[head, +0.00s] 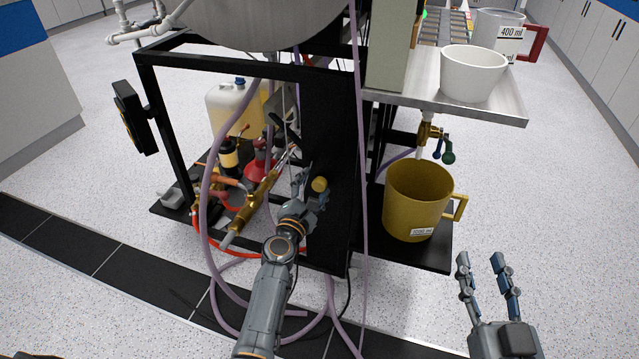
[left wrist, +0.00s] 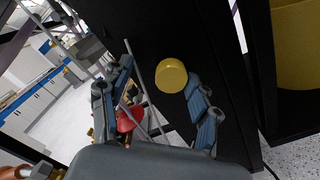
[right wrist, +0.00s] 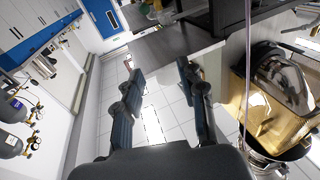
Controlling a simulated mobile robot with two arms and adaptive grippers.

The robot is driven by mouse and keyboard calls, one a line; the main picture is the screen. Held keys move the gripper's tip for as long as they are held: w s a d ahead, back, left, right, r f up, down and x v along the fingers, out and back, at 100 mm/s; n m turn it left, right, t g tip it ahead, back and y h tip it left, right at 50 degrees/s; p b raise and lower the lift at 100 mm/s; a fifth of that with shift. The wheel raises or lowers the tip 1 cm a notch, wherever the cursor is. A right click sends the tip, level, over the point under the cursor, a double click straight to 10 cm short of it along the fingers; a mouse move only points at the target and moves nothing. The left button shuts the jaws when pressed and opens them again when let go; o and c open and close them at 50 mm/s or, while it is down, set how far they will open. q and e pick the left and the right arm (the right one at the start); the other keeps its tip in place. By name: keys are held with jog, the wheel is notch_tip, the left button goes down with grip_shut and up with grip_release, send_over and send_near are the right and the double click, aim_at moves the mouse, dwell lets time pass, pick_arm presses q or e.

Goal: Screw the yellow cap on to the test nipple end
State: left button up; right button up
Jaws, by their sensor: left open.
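The yellow cap (head: 320,184) sits against the black upright panel of the rig, and it also shows in the left wrist view (left wrist: 171,75). My left gripper (head: 310,188) is open right at the cap. In the left wrist view its fingers (left wrist: 160,95) are spread, with the cap near the right finger; I cannot tell whether they touch. A brass pipe assembly (head: 256,192) slants beside the left gripper in the head view; I cannot tell which end is the test nipple. My right gripper (head: 485,265) is open and empty over the floor at lower right.
Purple hoses (head: 204,210) loop in front of the black frame (head: 150,100). A yellow jug (head: 416,200) stands on the lower right shelf, with a white bowl (head: 472,73) on the metal shelf above. A plastic canister (head: 236,108) stands inside the frame. Floor at lower right is free.

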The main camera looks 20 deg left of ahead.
pick_arm(q)
jog(key=shift+s+d+f+p, duration=0.1)
jog(key=shift+s+d+f, duration=0.1)
jog(key=shift+s, duration=0.7)
jog(key=shift+s+d+f+p, duration=0.15)
jog(key=shift+s+d, duration=0.1)
jog(key=shift+s, duration=0.65)
jog(key=shift+s+d+f+p, duration=0.1)
jog(key=shift+s+d+f, duration=0.1)
jog(key=shift+s, duration=0.7)
pick_arm(e)
jog(key=shift+s+d+f+g+h, duration=0.1)
jog(key=shift+d+f+g+h, duration=0.1)
jog(key=shift+f+g, duration=0.6)
jog(key=shift+s+d+f+g+h, duration=0.15)
jog(key=shift+f+g, duration=0.25)
jog(key=shift+f, duration=0.75)
jog(key=shift+w, duration=0.1)
